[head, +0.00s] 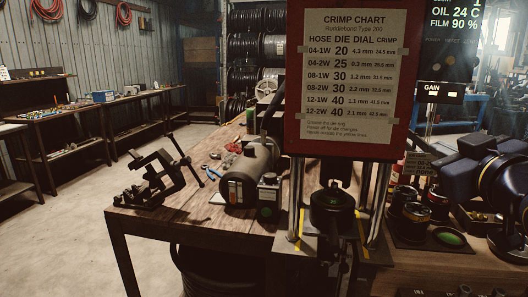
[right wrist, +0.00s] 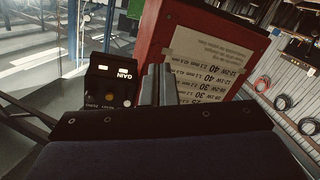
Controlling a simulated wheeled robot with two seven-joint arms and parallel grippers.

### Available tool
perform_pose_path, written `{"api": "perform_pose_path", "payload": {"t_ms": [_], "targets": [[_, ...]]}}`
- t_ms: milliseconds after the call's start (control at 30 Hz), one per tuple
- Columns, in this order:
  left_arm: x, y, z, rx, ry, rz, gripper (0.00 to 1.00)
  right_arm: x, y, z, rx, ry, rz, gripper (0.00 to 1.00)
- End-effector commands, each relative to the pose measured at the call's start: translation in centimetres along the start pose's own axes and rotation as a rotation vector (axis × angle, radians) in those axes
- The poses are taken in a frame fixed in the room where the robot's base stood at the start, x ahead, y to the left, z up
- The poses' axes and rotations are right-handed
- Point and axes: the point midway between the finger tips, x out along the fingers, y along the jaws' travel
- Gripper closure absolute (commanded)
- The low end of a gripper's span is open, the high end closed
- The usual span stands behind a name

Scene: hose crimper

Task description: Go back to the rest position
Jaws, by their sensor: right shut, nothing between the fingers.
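My right gripper (head: 452,166) is at the right side of the head view, to the right of the red crimp chart panel (head: 296,82). It is partly dark there, and its fingertips are hard to make out. In the right wrist view, the two grey fingers of the right gripper (right wrist: 157,84) are together with nothing between them. They point up between the gauge box marked GAIN (right wrist: 110,82) and the red panel (right wrist: 157,36) with its chart, which appears upside down. My left gripper is in neither view.
The crimper's black head (head: 331,207) stands between steel posts below the panel. A wooden bench (head: 190,212) carries a vise (head: 152,180) and a grey cylinder (head: 252,172). Dark cups (head: 411,220) stand near my right arm. The floor (head: 75,235) at left is clear.

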Motion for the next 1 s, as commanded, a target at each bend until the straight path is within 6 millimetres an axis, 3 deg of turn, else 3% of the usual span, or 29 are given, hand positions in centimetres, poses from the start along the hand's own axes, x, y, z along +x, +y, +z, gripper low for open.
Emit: {"api": "perform_pose_path", "payload": {"t_ms": [33, 200, 300, 400, 600, 1000], "targets": [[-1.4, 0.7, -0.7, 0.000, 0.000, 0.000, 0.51, -0.9, -1.3, 2.7, 0.070, -0.110, -0.047, 1.00], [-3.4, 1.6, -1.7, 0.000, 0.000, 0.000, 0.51, -5.6, -7.7, 13.3, 0.311, -0.466, -0.196, 1.00], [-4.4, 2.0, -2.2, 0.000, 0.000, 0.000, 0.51, -9.4, -11.6, 18.1, 0.443, -0.655, -0.277, 1.00], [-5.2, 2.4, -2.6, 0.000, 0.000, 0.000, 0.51, -13.0, -15.1, 21.3, 0.553, -0.807, -0.345, 1.00], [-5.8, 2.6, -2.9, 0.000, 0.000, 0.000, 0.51, -17.5, -19.1, 24.3, 0.675, -0.976, -0.426, 1.00], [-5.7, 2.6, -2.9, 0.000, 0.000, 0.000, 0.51, -18.0, -19.7, 24.8, 0.689, -0.997, -0.436, 1.00]]}}
